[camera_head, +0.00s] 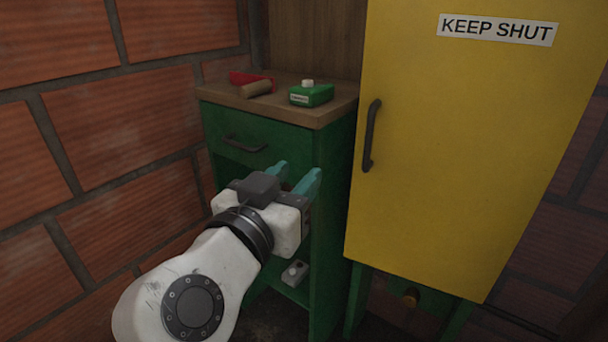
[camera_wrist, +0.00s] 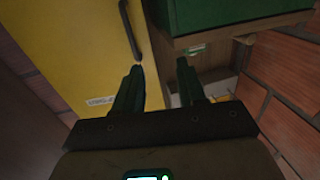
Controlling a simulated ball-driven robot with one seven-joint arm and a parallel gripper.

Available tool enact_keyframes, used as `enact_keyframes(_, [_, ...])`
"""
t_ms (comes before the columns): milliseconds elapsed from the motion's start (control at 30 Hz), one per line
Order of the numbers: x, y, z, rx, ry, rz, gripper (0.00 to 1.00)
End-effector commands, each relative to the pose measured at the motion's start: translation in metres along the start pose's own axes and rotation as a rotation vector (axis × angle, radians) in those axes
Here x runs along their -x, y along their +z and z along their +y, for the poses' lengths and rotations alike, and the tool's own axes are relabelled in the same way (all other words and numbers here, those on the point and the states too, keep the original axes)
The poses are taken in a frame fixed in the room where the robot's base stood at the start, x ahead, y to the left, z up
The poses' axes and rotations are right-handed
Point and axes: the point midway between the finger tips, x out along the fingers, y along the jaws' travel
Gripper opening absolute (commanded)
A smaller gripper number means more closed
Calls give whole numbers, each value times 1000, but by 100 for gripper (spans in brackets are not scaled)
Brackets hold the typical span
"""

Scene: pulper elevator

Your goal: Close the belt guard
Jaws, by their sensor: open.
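The belt guard appears to be the tall yellow door (camera_head: 460,140) marked KEEP SHUT. It has a dark upright handle (camera_head: 371,136) near its left edge. The door also shows at the left of the wrist view (camera_wrist: 70,50), with its handle (camera_wrist: 130,30) beyond the left finger. I cannot tell how far the door stands from its frame, and it hides what is behind it. My gripper (camera_head: 295,174) is open and empty, in front of the green cabinet, left of and below the handle and apart from it. Its two teal fingers also show in the wrist view (camera_wrist: 160,68).
The green cabinet (camera_head: 335,185) with a wooden top (camera_head: 330,112) stands left of the door. On it are a green bottle (camera_head: 312,95) and a red-and-tan item (camera_head: 255,86). A small grey box (camera_head: 295,272) sits low inside. Brick walls (camera_head: 120,140) close in both sides.

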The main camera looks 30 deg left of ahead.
Motion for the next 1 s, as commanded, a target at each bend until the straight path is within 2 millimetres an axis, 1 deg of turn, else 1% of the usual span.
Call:
enact_keyframes(133, [8,0,-3,0,2,-1,40])
enact_keyframes(300, [12,0,-4,-1,3,-1,40])
enact_keyframes(1000, [12,0,-4,-1,5,0,40])
